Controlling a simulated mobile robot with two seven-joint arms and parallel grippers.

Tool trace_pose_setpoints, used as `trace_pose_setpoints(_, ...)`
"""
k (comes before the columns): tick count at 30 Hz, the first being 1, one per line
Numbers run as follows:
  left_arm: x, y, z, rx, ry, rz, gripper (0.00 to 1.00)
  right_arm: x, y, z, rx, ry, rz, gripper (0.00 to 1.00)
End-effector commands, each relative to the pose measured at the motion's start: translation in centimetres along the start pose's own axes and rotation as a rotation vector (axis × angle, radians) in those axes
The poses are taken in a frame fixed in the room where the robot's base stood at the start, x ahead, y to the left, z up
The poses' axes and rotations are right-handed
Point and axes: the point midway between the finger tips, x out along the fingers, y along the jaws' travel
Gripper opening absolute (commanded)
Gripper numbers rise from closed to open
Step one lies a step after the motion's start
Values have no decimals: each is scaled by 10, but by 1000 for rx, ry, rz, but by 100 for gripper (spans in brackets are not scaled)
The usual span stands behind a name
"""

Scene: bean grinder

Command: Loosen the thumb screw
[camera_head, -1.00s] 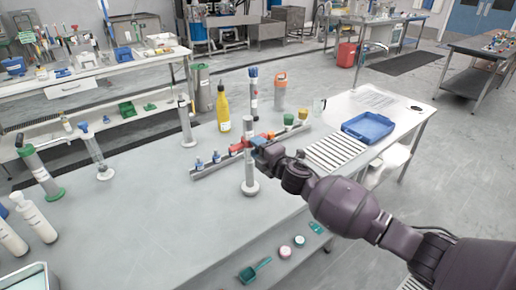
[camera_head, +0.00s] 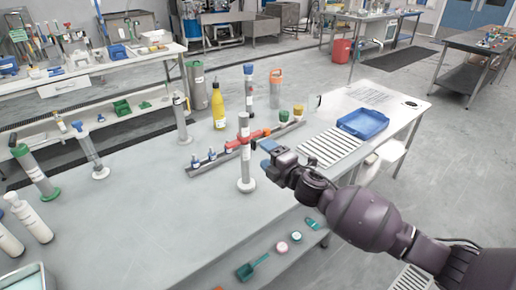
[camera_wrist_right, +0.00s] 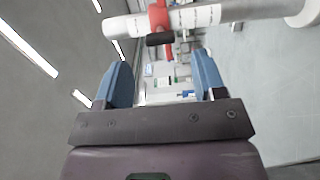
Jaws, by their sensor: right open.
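A grey upright column stands on the bench on a round base (camera_head: 246,185), with a red clamp (camera_head: 244,140) around it. In the right wrist view the column lies across the top, with the red clamp (camera_wrist_right: 158,14) on it. A black knob (camera_wrist_right: 160,39), likely the thumb screw, sticks out from the clamp toward my fingers. My right gripper (camera_head: 266,152) is just right of the column and apart from it. Its blue fingers (camera_wrist_right: 160,80) are open, with nothing between them; the knob is beyond the tips. My left gripper is not in view.
A rail with small blue-topped bottles (camera_head: 212,157) lies behind the column. A yellow bottle (camera_head: 219,105) and an orange-topped cylinder (camera_head: 275,88) stand further back. A blue tray (camera_head: 363,123) is at right.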

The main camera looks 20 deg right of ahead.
Motion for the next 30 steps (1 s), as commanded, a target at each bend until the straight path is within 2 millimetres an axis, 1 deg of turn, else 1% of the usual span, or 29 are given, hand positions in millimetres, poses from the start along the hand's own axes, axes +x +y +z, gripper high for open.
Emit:
trace_pose_setpoints(1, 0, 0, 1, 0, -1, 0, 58, -10, -1, 0, 1, 0, -2, 64)
trace_pose_setpoints(3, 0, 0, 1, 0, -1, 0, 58, -20, -1, 0, 0, 0, -2, 64)
trace_pose_setpoints(9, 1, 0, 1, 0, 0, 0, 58, -39, -1, 0, 1, -1, -1, 64)
trace_pose_setpoints(15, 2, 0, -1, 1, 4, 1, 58, -44, 0, 0, 0, 0, 0, 64)
trace_pose_setpoints(27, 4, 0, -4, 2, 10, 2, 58, -43, 0, 0, 2, 0, 0, 64)
trace_pose_setpoints(30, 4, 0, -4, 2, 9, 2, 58, -43, 0, 0, 30, -4, -2, 64)
